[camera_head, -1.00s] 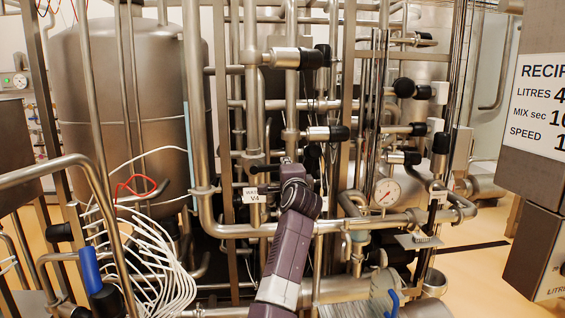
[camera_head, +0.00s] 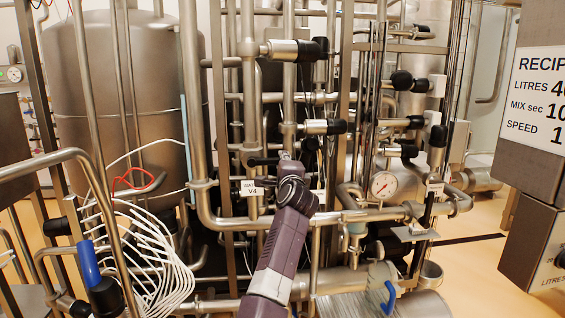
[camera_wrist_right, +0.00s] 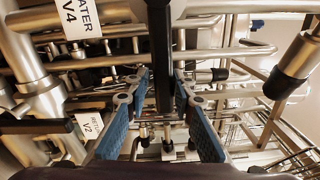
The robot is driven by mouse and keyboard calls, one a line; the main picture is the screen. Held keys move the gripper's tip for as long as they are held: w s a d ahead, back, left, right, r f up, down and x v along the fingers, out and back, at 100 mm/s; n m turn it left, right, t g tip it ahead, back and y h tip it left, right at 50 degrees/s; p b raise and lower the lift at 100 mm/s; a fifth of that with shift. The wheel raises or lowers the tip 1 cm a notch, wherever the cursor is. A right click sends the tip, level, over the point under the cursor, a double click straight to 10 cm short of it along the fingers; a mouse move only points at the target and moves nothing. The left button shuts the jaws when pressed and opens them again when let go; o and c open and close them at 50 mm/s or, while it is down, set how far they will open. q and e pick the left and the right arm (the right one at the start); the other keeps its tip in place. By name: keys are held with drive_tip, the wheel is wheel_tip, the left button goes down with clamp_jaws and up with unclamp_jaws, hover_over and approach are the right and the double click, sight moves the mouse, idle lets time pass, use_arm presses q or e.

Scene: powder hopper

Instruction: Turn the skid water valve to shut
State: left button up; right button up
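The water valve's white tag (camera_head: 251,187), reading V4, hangs on the pipework at the centre of the head view; it also shows large in the right wrist view (camera_wrist_right: 77,17). A black lever (camera_head: 263,161) sticks out sideways just above the tag. My right gripper (camera_head: 284,157) is at that lever, at the end of my purple forearm. In the wrist view its blue-padded fingers (camera_wrist_right: 161,84) stand apart, with a black bar (camera_wrist_right: 160,50) between them, apparently the lever. Firm contact cannot be made out. My left gripper is not in view.
Steel pipes crowd around the gripper, with several black-capped valves (camera_head: 322,127) to its right. A second tag, V2 (camera_wrist_right: 90,126), is left in the wrist view.

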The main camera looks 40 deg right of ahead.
drive_tip(key=o, duration=0.3)
drive_tip(key=shift+a+f, duration=0.1)
drive_tip(key=shift+f, duration=0.75)
drive_tip(key=shift+o, duration=0.2)
drive_tip(key=shift+r, duration=0.1)
drive_tip(key=shift+s+r, duration=0.1)
drive_tip(key=shift+r, duration=0.1)
drive_tip(key=v, duration=0.7)
drive_tip(key=shift+s, duration=0.2)
drive_tip(key=shift+a+r, duration=0.15)
drive_tip(key=shift+r, duration=0.05)
